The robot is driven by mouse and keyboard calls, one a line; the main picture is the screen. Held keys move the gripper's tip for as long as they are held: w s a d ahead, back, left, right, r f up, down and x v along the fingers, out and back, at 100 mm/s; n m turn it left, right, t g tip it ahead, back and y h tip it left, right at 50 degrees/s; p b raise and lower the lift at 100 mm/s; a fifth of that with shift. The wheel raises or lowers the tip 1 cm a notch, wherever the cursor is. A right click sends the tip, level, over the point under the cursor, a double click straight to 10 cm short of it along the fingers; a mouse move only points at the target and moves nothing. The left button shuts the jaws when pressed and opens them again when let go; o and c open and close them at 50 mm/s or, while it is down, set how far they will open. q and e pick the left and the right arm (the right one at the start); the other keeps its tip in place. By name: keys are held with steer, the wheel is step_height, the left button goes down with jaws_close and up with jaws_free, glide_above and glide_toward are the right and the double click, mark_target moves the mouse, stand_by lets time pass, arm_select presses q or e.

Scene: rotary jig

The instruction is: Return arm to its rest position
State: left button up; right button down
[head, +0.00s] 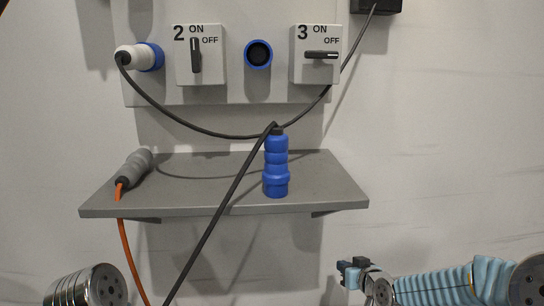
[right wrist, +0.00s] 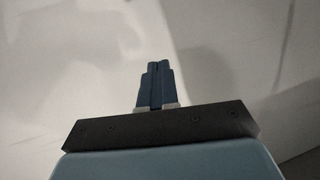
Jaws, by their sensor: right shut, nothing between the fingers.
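My right gripper (head: 348,270) is low at the right in the head view, below and to the right of the shelf, apart from everything. In the right wrist view its two fingers (right wrist: 156,85) are together with nothing between them, facing a blank wall. My right arm in its light blue sleeve (head: 440,287) reaches in from the right edge. At the bottom left, a silver rounded part of my own arm (head: 88,287) shows, but no left gripper fingers are in view.
A grey shelf (head: 330,183) holds a blue connector (head: 276,165) standing upright and a grey connector (head: 134,168) with an orange cable. Above are switch 2 (head: 212,72), switch 3 (head: 302,73), a blue-rimmed socket (head: 258,53) and a white-blue plug (head: 137,57). Black cables hang down. The right wall is clear.

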steer(key=s+a+f+m+g, duration=0.1)
steer(key=s+a+f+g, duration=0.1)
steer(key=s+f, duration=0.35)
steer(key=s+a+f+g, duration=0.2)
steer(key=a+f, duration=0.1)
steer(key=f, duration=0.5)
steer(key=s+a+f+g, duration=0.1)
steer(key=s+f+g, duration=0.1)
steer(key=s+f, duration=0.3)
steer(key=s+a+f+m+g, duration=0.1)
steer(key=s+f, duration=0.4)
steer(key=s, duration=0.6)
steer(key=s+a+f+m+g, duration=0.1)
steer(key=s+f+g, duration=0.3)
steer(key=s, duration=0.4)
steer(key=shift+a+f, duration=0.5)
steer(key=shift+a, duration=0.3)
